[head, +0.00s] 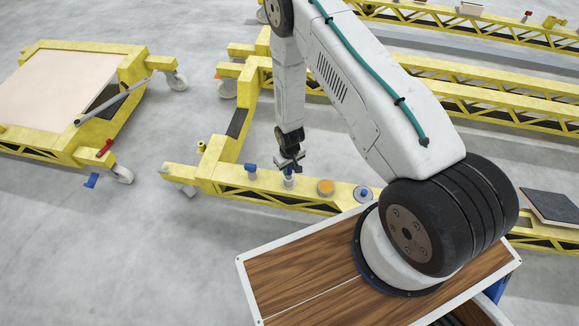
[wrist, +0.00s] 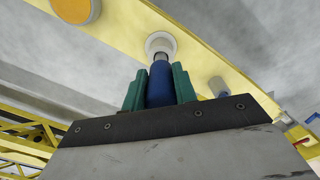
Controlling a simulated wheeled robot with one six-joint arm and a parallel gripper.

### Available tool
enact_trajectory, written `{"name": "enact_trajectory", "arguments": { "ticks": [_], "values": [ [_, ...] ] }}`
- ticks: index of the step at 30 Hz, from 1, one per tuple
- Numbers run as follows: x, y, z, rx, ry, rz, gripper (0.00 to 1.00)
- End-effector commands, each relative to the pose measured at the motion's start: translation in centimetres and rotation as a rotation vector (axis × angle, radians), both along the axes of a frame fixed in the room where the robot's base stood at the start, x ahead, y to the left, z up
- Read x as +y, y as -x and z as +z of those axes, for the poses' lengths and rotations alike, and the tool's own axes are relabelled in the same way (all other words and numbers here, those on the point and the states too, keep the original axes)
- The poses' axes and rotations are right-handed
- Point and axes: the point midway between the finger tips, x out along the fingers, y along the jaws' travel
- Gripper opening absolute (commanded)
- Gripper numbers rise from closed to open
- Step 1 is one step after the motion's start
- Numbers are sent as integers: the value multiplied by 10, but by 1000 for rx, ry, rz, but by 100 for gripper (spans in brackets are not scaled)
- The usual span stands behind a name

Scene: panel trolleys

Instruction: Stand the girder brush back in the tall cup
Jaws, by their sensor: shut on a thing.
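The girder brush has a blue handle (wrist: 160,84) and a dark and metal neck. My gripper (wrist: 160,88) is shut on the handle, with a green finger on each side. In the head view my gripper (head: 290,164) points down over the yellow girder. A small white cup (head: 289,183) stands on the girder directly below it, and its round rim (wrist: 161,43) shows in the wrist view. The brush's far end lines up with the cup's mouth. Its bristles are hidden, and I cannot tell how deep they are inside.
An orange disc (head: 325,187) and a grey disc with a blue knob (head: 363,193) lie right of the cup on the girder. A blue-topped item (head: 251,171) stands to its left.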

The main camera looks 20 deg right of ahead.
Motion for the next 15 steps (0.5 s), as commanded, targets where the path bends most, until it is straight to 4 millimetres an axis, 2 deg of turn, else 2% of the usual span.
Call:
{"name": "enact_trajectory", "arguments": {
  "ticks": [15],
  "values": [
    [0,0,-13,0,0,1,1]
  ]
}}
